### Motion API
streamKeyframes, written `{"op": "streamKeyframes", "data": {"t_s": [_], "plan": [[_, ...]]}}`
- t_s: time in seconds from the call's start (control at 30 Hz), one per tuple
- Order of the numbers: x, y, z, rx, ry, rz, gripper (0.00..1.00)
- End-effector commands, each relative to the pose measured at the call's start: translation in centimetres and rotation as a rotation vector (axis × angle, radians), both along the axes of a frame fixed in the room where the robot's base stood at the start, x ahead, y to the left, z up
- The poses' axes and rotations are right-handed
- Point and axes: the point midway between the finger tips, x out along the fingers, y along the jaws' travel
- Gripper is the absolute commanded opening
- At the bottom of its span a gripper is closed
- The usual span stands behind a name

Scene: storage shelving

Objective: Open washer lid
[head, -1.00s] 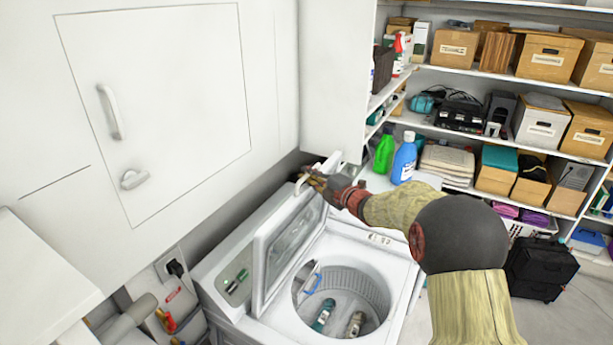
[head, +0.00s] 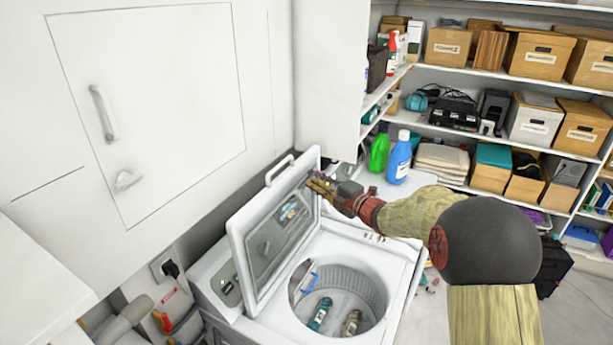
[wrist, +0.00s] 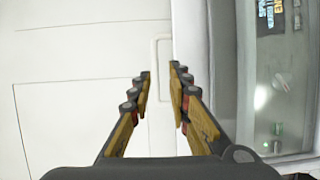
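The white top-loading washer (head: 385,262) stands in the lower middle of the head view. Its lid (head: 236,232) is raised and leans back, and its inner face with a glassy panel shows. A white lid handle (head: 279,168) sticks out at the lid's upper edge. My gripper (head: 312,182) is beside the lid's upper right part, in front of its inner face; whether it touches cannot be told. In the wrist view the fingers of my gripper (wrist: 160,72) are apart with nothing between them. The lid's panel (wrist: 275,90) shows at the right there. The drum (head: 345,290) is uncovered.
A white wall cabinet (head: 150,100) hangs behind and left of the lid. Green (head: 379,152) and blue (head: 400,158) bottles stand right of the washer. Shelves with boxes (head: 540,55) fill the right. Items (head: 165,320) hang at lower left.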

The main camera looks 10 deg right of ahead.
Motion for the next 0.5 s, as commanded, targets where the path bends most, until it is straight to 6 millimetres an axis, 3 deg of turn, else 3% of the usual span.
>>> {"op": "streamKeyframes", "data": {"t_s": [0.2,0.5], "plan": [[-3.3,-2.3,0.2,-0.001,0.001,-0.002,0.19],[-4.9,-3.3,0.3,0.000,0.000,0.001,0.19]]}}
